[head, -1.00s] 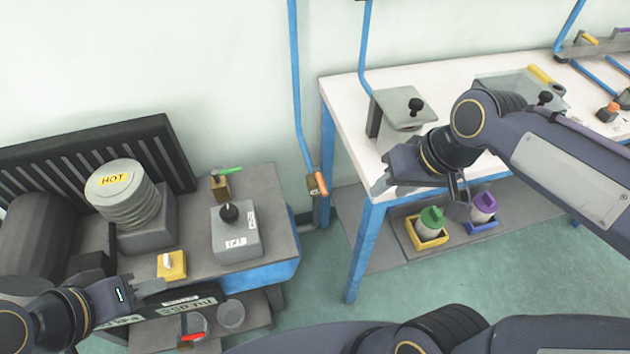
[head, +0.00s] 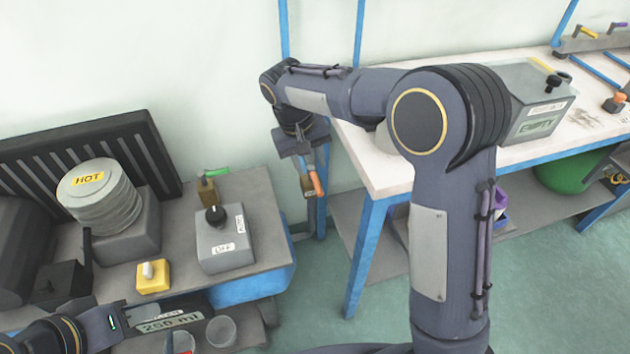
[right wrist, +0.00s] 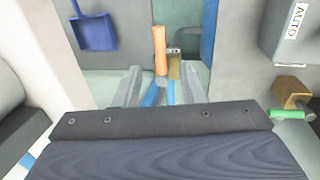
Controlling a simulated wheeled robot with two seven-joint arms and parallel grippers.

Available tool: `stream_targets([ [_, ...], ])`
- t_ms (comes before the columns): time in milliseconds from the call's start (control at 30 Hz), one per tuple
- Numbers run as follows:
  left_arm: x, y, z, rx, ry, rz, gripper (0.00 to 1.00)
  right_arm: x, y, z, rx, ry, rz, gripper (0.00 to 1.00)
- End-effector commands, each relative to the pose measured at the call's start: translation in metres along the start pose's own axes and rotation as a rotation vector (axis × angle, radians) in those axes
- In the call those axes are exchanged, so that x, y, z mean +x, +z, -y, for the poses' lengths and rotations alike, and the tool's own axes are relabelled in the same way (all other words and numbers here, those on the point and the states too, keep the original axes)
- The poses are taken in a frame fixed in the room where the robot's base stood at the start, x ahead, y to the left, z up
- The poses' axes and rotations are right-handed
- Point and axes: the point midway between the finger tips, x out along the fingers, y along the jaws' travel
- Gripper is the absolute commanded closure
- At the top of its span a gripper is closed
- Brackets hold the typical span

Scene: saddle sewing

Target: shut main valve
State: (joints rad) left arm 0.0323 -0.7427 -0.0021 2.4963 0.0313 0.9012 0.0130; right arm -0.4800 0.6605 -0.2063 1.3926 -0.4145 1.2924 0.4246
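The valve on the blue pipe by the wall has an orange handle (head: 316,181) and a brass body (head: 307,187); I take it as the main valve. Its handle runs roughly along the pipe. My right gripper (head: 302,145) is just above it in the head view. In the right wrist view, my right gripper (right wrist: 158,85) has its fingers apart, with the orange handle (right wrist: 160,50) ahead between them; no contact shows. My left gripper (head: 128,314) is low at the left, by the lower shelf's 250 ml label; its finger gap is unclear.
A green-handled valve (head: 208,182) and a grey switch box (head: 225,240) are on the left bench, near a HOT-labelled stack (head: 100,195). The white-topped table (head: 385,165) stands close right of the pipe. My right arm hides part of it.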

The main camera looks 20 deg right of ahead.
Motion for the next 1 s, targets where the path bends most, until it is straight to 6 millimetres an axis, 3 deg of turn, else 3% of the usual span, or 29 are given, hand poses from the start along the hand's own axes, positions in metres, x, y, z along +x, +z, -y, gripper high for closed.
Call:
stream_targets([
  [100, 0.004, 0.002, 0.002, 0.0, 0.0, 0.0, 0.64, 0.023, 0.001, -0.001, 0.001, 0.0, 0.004, 0.63],
  [333, 0.008, 0.004, 0.004, 0.0, 0.0, 0.0, 0.64, 0.055, 0.001, -0.001, 0.001, -0.001, 0.004, 0.63],
  [733, 0.009, 0.004, 0.004, 0.0, 0.0, 0.0, 0.64, 0.065, 0.001, -0.001, 0.001, -0.002, 0.0, 0.63],
  [1000, 0.009, 0.004, 0.004, 0.0, 0.0, 0.0, 0.64, 0.065, 0.001, -0.001, 0.0, -0.003, 0.001, 0.96],
])
